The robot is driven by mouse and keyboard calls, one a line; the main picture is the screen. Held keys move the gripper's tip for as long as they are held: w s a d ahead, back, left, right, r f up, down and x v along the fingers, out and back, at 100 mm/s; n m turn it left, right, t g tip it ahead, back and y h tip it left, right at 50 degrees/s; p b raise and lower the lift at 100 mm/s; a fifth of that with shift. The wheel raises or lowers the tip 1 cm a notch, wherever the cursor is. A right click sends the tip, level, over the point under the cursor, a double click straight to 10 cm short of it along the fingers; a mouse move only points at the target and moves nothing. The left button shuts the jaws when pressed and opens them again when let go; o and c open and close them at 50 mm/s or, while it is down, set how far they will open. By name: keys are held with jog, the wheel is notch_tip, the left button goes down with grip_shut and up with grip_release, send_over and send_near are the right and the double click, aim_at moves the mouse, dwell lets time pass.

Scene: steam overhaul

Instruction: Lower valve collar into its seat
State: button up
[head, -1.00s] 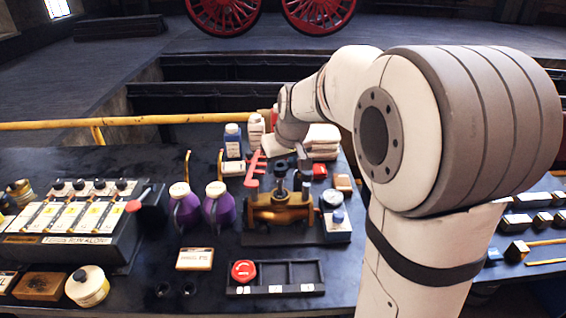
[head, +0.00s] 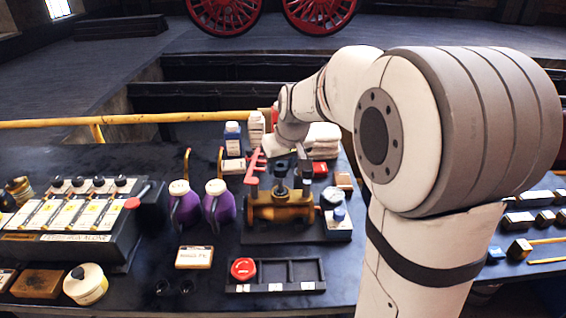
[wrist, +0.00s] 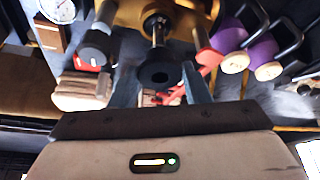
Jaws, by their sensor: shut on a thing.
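A dark ring-shaped valve collar (head: 282,167) is held above the brass valve (head: 280,208). My gripper (head: 287,160) is shut on it. In the wrist view the collar (wrist: 160,75) sits between the two fingers, its central hole dark. The bright valve spindle (wrist: 157,30) rises from the brass body toward the collar and lines up close to it. I cannot tell whether the spindle tip is inside the hole. The seat itself is hidden.
A red-handled tool (head: 253,168) stands close at the left of the valve. Two purple jugs (head: 218,204) are farther left. A black tray (head: 305,273) with a red knob (head: 243,268) lies in front.

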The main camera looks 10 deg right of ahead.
aim_at(283, 176)
jog(key=shift+f+b, duration=0.3)
jog(key=shift+f, duration=0.1)
jog(key=shift+f+b, duration=0.5)
jog(key=shift+f, duration=0.1)
jog(key=shift+f, duration=0.1)
dwell(0.5)
jog(key=shift+f+b, duration=0.55)
jog(key=shift+b, duration=0.05)
jog(key=shift+f, duration=0.2)
jog(key=shift+f+b, duration=0.55)
jog(key=shift+b, duration=0.1)
jog(key=shift+f+b, duration=0.3)
dwell(0.4)
jog(key=o, duration=1.2)
